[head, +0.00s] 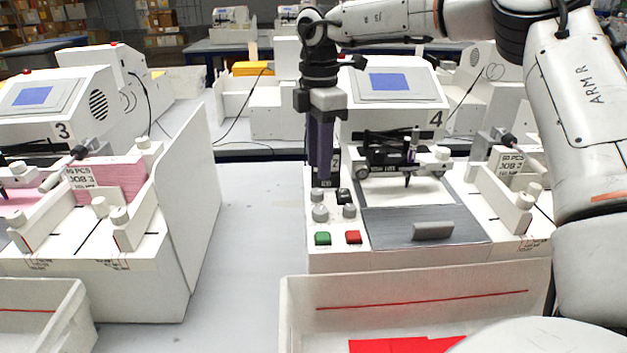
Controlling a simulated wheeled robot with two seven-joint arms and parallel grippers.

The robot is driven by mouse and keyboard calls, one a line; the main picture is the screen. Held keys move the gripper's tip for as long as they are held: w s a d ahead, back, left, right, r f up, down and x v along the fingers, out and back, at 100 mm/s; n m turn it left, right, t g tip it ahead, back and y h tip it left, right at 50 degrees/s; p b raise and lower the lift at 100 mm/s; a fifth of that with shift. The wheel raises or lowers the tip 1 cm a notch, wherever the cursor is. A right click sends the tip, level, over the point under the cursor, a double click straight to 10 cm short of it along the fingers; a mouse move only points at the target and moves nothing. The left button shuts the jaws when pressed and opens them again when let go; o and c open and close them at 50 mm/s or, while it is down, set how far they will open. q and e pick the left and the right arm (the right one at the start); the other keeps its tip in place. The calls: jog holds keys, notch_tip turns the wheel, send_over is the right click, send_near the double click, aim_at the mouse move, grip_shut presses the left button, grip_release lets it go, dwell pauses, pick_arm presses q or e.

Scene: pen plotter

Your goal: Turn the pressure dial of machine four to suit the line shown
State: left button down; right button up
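Machine four (392,85) stands right of centre, with a "4" on its housing and a blue screen. Its control panel (335,246) has several small grey knobs, among them a front left knob (320,213) and a front right knob (349,211), a black switch (344,196), a green button (322,238) and a red button (353,237). I cannot read which knob is the pressure dial. My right gripper (323,184) points down at the panel's back edge, close to the back left knob (317,194). Contact and finger gap are unclear. A pen carriage (405,158) sits over white paper (400,190); no drawn line is legible.
Machine three (60,95) stands at left with pink sheets (112,178). A white bin (415,287) holding red sheets (405,345) is in front of machine four. The grey table (245,240) between the machines is clear. My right arm covers the right side.

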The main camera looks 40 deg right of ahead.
aim_at(317, 191)
notch_tip(317, 191, down, 6)
jog(key=shift+w+f+p, duration=0.15)
jog(key=shift+f+p, duration=0.05)
jog(key=shift+p, duration=0.15)
jog(key=shift+c, duration=0.4)
jog(key=c, duration=0.7)
